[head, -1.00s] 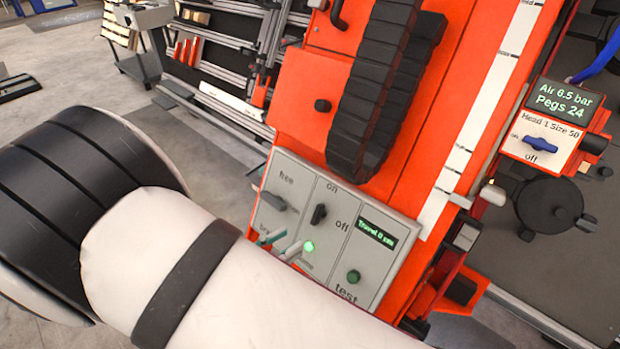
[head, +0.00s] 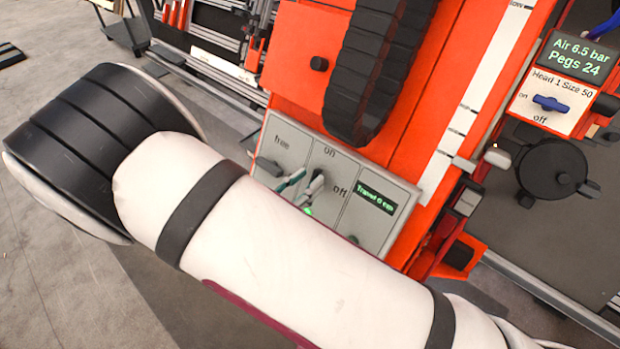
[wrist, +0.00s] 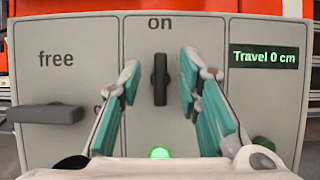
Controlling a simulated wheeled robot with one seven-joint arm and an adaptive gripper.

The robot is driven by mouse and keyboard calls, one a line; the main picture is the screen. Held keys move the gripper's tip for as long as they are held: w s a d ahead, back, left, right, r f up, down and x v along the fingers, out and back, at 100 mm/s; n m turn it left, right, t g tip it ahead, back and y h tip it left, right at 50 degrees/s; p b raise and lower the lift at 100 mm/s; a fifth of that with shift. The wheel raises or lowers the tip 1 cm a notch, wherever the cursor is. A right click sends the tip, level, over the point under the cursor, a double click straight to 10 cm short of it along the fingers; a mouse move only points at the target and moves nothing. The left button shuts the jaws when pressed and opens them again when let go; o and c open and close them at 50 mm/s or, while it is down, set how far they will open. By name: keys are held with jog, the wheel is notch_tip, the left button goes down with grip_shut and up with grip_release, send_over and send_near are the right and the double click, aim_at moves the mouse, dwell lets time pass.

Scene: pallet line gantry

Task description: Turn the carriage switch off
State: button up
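The carriage switch is a black upright knob (wrist: 160,80) on the grey panel (wrist: 220,110). It points up at the "on" label in the wrist view. It also shows in the head view (head: 317,179), partly covered by a finger, with an "off" label to its right. My gripper (wrist: 161,84) is open, with one teal-padded finger on each side of the knob. Small gaps show between the knob and both fingers. In the head view my gripper (head: 304,185) reaches in front of the panel. A green lamp (wrist: 160,153) glows below the knob.
Left of the switch is a grey lever (wrist: 45,113) by the "free" label, close to my left finger. On the right are a "Travel 0 cm" display (wrist: 263,57) and a green button (wrist: 263,144). A blue-handled switch (head: 550,104) sits farther right.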

jog(key=shift+x, duration=0.95)
grip_shut()
